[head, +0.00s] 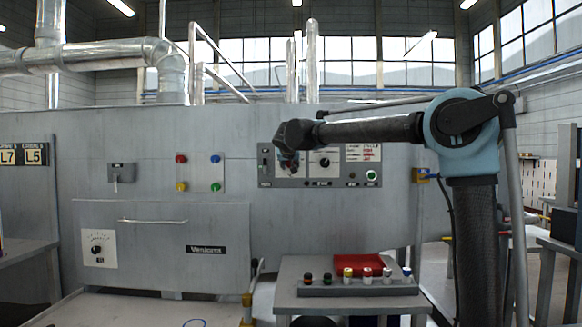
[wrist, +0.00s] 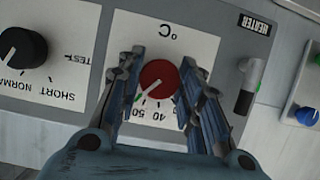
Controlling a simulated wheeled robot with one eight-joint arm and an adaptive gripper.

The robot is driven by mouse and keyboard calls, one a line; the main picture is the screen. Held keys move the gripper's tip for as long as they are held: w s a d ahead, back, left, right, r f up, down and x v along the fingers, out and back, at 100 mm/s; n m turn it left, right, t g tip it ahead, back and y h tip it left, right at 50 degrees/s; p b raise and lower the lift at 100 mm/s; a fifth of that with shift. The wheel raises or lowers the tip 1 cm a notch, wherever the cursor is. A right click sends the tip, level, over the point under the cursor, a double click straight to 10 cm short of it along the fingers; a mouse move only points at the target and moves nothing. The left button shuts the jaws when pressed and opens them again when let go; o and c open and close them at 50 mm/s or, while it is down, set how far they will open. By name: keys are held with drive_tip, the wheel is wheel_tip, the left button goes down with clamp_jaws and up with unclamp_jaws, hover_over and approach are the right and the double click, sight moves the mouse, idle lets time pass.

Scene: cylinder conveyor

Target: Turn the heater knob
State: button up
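The heater knob (wrist: 157,80) is round and red, on a white °C dial plate (wrist: 190,42) with numbers such as 40 and 50. In the wrist view a light pointer mark on it points to the lower left. My gripper (wrist: 160,62) is open, with one finger on each side of the knob. Small gaps seem to show between fingers and knob; contact cannot be told.
A black SHORT/NORMAL/TEST knob (wrist: 22,48) sits beside the dial. Below the panel, a table (head: 290,298) holds several coloured cylinders and a red tray (head: 366,263).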

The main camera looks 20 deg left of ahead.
drive_tip(key=shift+n, duration=0.4)
drive_tip(key=o, duration=1.1)
drive_tip(key=shift+c, duration=0.2)
drive_tip(key=v, duration=1.2)
drive_tip(key=shift+a, duration=0.2)
drive_tip(key=shift+f, duration=0.15)
